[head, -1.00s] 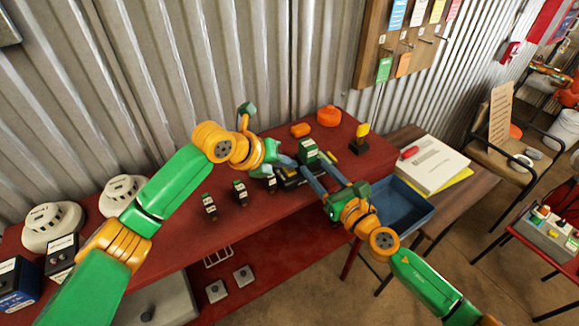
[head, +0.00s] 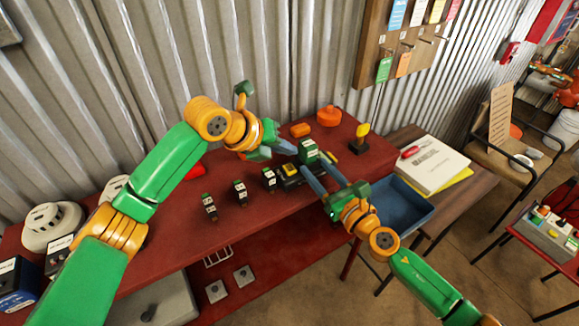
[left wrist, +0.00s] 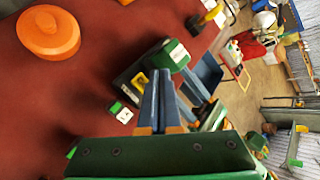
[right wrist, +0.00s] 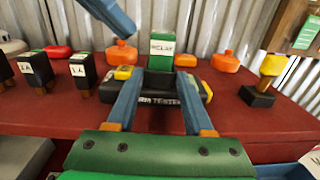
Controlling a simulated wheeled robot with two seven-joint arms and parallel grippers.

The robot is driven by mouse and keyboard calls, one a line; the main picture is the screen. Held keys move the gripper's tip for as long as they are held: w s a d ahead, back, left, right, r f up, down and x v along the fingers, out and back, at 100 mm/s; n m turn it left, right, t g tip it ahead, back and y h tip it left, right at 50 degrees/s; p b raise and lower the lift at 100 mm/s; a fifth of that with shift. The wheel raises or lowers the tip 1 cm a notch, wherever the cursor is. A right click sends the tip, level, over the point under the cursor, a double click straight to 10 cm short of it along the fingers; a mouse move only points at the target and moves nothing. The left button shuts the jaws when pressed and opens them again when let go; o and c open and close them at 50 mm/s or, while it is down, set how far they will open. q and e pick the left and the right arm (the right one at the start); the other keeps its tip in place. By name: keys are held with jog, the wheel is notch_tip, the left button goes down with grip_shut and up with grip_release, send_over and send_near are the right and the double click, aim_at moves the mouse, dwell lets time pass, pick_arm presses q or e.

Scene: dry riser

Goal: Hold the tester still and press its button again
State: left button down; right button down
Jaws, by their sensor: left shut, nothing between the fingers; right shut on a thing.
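The black tester (head: 290,183) stands on the red bench, its label partly readable in the right wrist view (right wrist: 158,101). A yellow button (right wrist: 123,72) is on its left part and also shows in the left wrist view (left wrist: 140,79). A green-topped relay (right wrist: 161,50) stands upright in the tester's middle. My right gripper (right wrist: 159,75) has its fingers on either side of the relay's lower part and is shut on it. My left gripper (head: 290,148) is shut and empty, raised above the tester; its fingers (right wrist: 110,14) are apart from the button.
Several black relays (head: 240,192) stand in a row left of the tester. Orange domes (head: 329,116) lie behind it and a yellow-topped post (head: 360,140) stands to its right. A blue tray (head: 405,205) is beyond the bench's right end; a corrugated wall is behind.

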pick_arm(q)
jog(key=shift+r, duration=1.3)
pick_arm(e)
jog(key=shift+c, duration=1)
grip_release()
pick_arm(q)
jog(key=shift+w, duration=0.1)
